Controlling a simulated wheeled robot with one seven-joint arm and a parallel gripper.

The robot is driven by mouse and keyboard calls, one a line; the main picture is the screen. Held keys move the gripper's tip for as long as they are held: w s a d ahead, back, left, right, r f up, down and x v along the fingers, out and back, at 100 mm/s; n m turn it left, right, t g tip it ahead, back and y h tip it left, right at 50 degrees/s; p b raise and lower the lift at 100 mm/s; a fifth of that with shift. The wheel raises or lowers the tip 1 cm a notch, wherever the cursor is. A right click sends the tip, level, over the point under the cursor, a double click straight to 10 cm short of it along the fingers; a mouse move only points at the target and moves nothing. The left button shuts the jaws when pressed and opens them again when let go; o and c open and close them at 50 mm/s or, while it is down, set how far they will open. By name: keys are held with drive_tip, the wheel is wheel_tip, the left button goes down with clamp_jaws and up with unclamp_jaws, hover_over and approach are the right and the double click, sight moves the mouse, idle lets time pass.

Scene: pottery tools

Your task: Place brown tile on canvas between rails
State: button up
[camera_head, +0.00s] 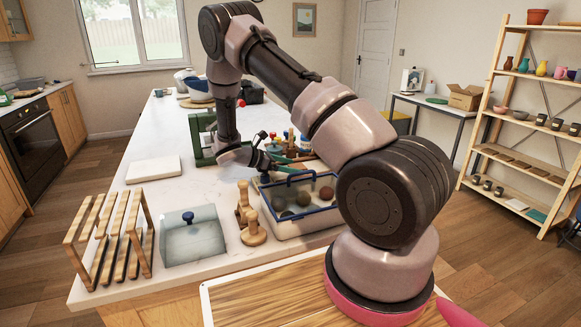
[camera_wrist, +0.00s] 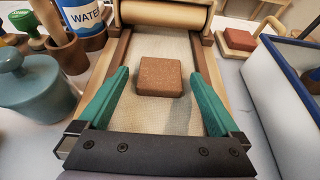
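In the wrist view, a square brown tile (camera_wrist: 159,76) lies flat on the pale canvas (camera_wrist: 160,118). It sits between the two wooden rails, the left rail (camera_wrist: 117,52) and the right rail (camera_wrist: 207,62), clear of both. My gripper (camera_wrist: 160,72) is open, its green fingers spread to either side of the tile with a visible gap on each side. It holds nothing. In the head view my gripper (camera_head: 291,163) is low over the worktop behind the blue-rimmed bin, and the tile cannot be made out there.
A wooden roller (camera_wrist: 165,14) spans the far end of the rails. A blue-grey lidded jar (camera_wrist: 32,88) and a water container (camera_wrist: 82,18) stand left. A blue-rimmed bin (camera_wrist: 272,82) stands right. Behind it, a reddish block (camera_wrist: 240,39) rests on wood.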

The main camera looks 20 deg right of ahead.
drive_tip(key=shift+r, duration=0.15)
drive_tip(key=v, duration=1.1)
drive_tip(key=shift+a, duration=0.2)
drive_tip(key=shift+a+r, duration=0.15)
drive_tip(key=shift+r, duration=0.1)
drive_tip(key=s+d+r+m+g+y, duration=0.1)
drive_tip(key=s+d+r+m+y, duration=0.1)
drive_tip(key=s+r+m+y, duration=0.5)
drive_tip(key=s+d+r+m+y, duration=0.1)
drive_tip(key=s+d+r+m, duration=0.2)
drive_tip(key=r, duration=0.8)
drive_tip(key=s+a+r+m+t+y, duration=0.2)
drive_tip(key=s+r+m, duration=0.4)
drive_tip(key=s, duration=0.3)
drive_tip(key=s+a+r+m+t+y, duration=0.1)
drive_tip(key=s+r+m+t+y, duration=0.4)
drive_tip(key=s, duration=0.5)
wheel_tip(320, 180, up, 3)
drive_tip(key=shift+s+a+f+m+t, duration=0.15)
drive_tip(key=shift+a+f+m+t, duration=0.1)
drive_tip(key=shift+a+m+t, duration=0.25)
